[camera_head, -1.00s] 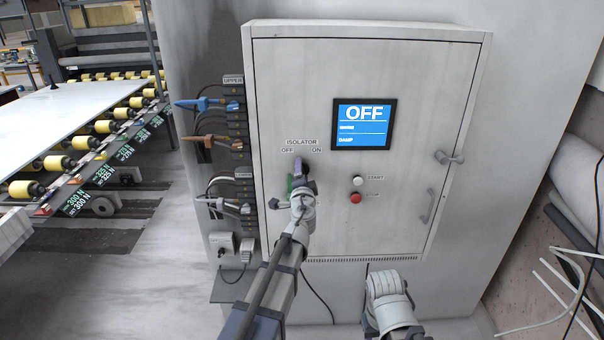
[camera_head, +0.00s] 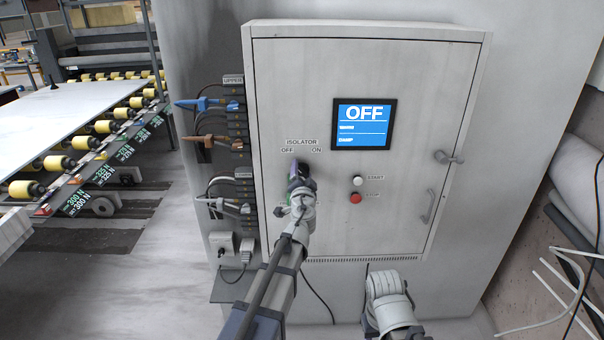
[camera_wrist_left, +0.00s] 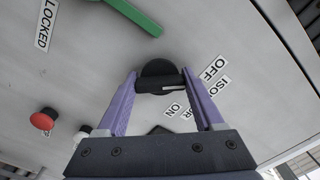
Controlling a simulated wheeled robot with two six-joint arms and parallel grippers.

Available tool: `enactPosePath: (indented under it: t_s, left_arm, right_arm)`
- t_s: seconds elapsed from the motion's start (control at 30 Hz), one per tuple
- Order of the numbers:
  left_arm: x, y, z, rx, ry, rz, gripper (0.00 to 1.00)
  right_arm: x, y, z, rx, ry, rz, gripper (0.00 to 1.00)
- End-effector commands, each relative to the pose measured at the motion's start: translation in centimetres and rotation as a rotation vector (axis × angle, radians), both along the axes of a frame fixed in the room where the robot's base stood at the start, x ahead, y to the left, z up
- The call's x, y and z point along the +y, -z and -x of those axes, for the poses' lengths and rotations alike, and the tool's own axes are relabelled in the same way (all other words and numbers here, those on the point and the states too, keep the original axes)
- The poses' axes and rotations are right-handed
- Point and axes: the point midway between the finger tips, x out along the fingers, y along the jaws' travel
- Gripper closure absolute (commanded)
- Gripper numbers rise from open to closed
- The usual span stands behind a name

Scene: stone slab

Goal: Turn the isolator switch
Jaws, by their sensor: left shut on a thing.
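The isolator switch is a round black knob with a bar handle (camera_wrist_left: 158,82), on the grey cabinet door under the ISOLATOR label (camera_head: 302,142). The OFF label (camera_wrist_left: 213,70) and ON label (camera_wrist_left: 175,110) sit beside it. My left gripper (camera_wrist_left: 160,80) has its purple fingers on both ends of the handle and is shut on it. In the head view, my left gripper (camera_head: 299,178) hides part of the knob. A white line on the handle lies toward the right finger in the wrist view. Of my right arm, only a link shows at the bottom; its gripper cannot be made out.
A green lever (camera_wrist_left: 133,15) is close to the knob, near a LOCKED label (camera_wrist_left: 46,24). The blue display (camera_head: 363,124) reads OFF. A white START button (camera_head: 357,180) and red button (camera_head: 355,198) are to the right. Clamps on cables (camera_head: 208,104) hang at the left.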

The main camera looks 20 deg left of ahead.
Motion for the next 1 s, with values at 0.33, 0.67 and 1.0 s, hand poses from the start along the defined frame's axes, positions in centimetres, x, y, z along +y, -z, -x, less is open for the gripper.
enactPosePath:
  t_s: [0.33,0.67,1.0]
  left_arm:
    - [0.0,0.1,0.1,-0.001,-0.001,0.005,0.21]
    - [0.0,0.0,0.0,-0.001,0.0,0.002,0.01]
    - [-0.4,0.0,1.7,0.0,0.001,0.002,0.01]
  right_arm:
    - [0.0,0.0,0.0,0.0,0.0,0.0,0.5]
    - [0.0,0.0,0.0,0.0,0.0,0.0,0.5]
    - [0.0,0.0,0.0,0.0,0.0,0.0,0.5]
